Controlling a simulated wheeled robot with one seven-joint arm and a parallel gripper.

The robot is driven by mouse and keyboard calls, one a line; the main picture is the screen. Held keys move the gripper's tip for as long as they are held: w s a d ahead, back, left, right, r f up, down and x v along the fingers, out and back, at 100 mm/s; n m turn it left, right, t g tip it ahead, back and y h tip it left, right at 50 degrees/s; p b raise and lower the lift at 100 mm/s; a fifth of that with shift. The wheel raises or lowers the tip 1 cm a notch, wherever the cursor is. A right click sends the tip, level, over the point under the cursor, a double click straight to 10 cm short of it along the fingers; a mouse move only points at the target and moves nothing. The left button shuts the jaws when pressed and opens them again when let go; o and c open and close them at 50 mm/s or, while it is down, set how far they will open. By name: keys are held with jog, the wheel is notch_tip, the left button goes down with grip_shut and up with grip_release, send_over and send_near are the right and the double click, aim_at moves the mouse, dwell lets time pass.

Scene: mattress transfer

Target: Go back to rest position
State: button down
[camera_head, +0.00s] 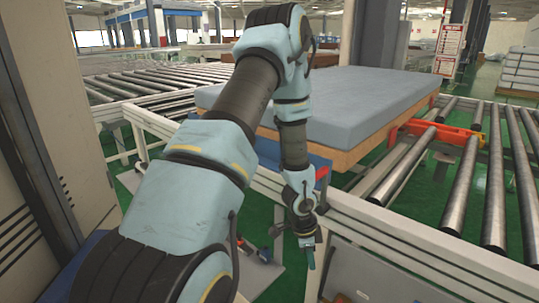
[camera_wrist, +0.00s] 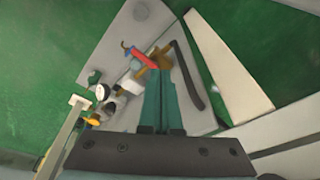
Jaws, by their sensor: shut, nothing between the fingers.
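My gripper (camera_head: 311,262) hangs at the end of my light blue arm in the head view, pointing down beside the near white frame of the conveyor. In the wrist view my gripper (camera_wrist: 161,78) shows its two green fingers together with nothing between them. A grey-blue mattress (camera_head: 345,100) lies on a brown wooden base on the conveyor, behind and to the right of my arm. My gripper is apart from the mattress and lower than it.
Conveyor rollers (camera_head: 465,185) run to the right, with an orange-red part (camera_head: 440,131) beside the mattress. A grey cabinet (camera_head: 70,110) stands close on the left. Below my gripper, a grey plate with small mechanical parts (camera_wrist: 125,85) lies over the green floor (camera_wrist: 50,45).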

jog(key=w+a+r+n+t+y+p, duration=0.25)
jog(key=a+r+n, duration=0.8)
jog(key=r, duration=0.75)
jog(key=s+a+r+n+p, duration=0.1)
jog(key=s+a+r+n, duration=0.2)
jog(key=r, duration=0.3)
jog(key=s+a+r+n, duration=0.4)
jog(key=a+r, duration=0.2)
jog(key=shift+g+p, duration=0.4)
jog(key=shift+g, duration=0.05)
